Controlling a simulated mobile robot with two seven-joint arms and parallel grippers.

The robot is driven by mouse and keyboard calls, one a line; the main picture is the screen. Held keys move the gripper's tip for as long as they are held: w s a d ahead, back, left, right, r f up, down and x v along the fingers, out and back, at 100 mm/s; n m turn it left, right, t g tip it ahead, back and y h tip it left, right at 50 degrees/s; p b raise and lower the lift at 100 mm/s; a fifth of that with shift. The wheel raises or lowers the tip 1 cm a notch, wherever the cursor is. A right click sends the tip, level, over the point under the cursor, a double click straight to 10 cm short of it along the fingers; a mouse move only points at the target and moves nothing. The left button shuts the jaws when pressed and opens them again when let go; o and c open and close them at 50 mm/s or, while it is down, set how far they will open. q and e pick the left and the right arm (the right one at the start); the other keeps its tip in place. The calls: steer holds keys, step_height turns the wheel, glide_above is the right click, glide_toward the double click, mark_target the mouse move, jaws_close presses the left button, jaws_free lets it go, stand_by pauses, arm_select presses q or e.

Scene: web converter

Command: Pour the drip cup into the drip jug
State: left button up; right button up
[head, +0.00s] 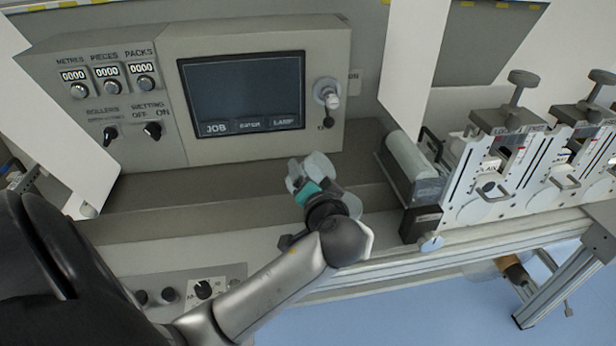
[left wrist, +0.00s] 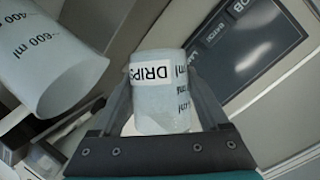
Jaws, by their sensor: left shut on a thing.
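My left gripper (head: 318,180) is shut on a small translucent cup, the drip cup (head: 320,166), in front of the machine's control panel. In the left wrist view the cup (left wrist: 163,88) sits between the two fingers and shows a "DRIPS" label and ml marks. A larger translucent jug (left wrist: 52,62) with 400 and 600 ml marks is at the upper left of that view, apart from the cup. In the head view a pale round piece, probably this jug (head: 352,204), shows partly behind my wrist. I cannot tell what liquid either holds. My right gripper is not in view.
The control panel with a dark screen (head: 243,92) stands behind the gripper. A roller (head: 410,155) and upright clamp units (head: 500,150) are at the right. A grey ledge (head: 190,200) runs along the front. Blue floor shows below.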

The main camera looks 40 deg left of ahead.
arm_select(q)
steer(key=shift+f+m+y, duration=0.25)
steer(key=shift+m+y, duration=0.05)
steer(key=shift+m, duration=0.2)
steer(key=shift+r+m+y+p, duration=0.45)
steer(key=shift+r+m+y, duration=0.35)
steer(key=shift+m, duration=0.6)
steer(key=shift+w+d+r+m+y+p, duration=0.25)
steer(key=shift+r+m+p, duration=0.2)
steer(key=shift+m+p, duration=0.4)
steer(key=shift+d+r+m+y+p, duration=0.1)
steer(key=shift+r+m+y+p, duration=0.3)
steer(key=shift+m+p, duration=0.4)
steer(key=shift+f, duration=0.1)
